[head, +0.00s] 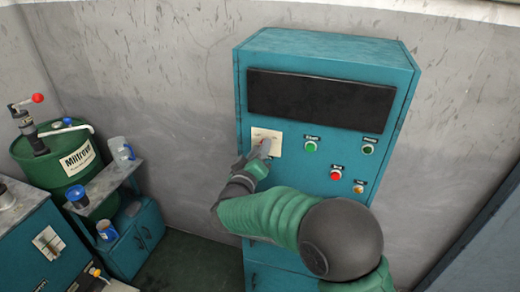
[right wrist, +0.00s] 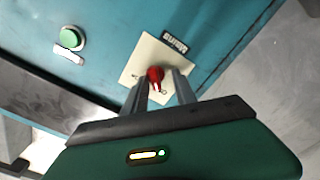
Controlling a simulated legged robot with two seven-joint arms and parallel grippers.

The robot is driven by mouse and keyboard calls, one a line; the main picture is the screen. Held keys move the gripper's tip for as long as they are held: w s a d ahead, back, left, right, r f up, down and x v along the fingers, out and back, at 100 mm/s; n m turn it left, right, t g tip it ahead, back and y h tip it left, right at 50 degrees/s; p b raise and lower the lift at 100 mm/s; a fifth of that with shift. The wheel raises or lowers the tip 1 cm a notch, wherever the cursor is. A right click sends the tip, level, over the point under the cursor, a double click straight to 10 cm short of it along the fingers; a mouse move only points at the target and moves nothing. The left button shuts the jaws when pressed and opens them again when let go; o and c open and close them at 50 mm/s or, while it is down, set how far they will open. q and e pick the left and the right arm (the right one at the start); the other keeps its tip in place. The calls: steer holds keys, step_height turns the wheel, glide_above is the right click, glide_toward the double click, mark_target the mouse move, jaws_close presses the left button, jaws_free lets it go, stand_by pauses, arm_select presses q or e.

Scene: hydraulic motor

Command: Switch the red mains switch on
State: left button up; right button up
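The red mains switch (right wrist: 155,75) is a small red knob on a cream plate (right wrist: 143,60), which also shows on the teal cabinet's front in the head view (head: 274,135). My left gripper is in neither view.
The teal cabinet (head: 330,55) carries a dark panel (head: 320,98), green buttons (head: 310,146), a red button (head: 336,174) and an orange one (head: 358,189). A green barrel (head: 60,160) and a small shelf cabinet (head: 135,245) stand at left. Open floor (head: 195,265) lies between.

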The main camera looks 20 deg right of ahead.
steer(key=shift+s+d, duration=0.2)
steer(key=shift+d, duration=0.3)
steer(key=shift+c, duration=0.7)
steer(key=shift+w+d, duration=0.1)
steer(key=shift+c, duration=1.4)
jaws_close()
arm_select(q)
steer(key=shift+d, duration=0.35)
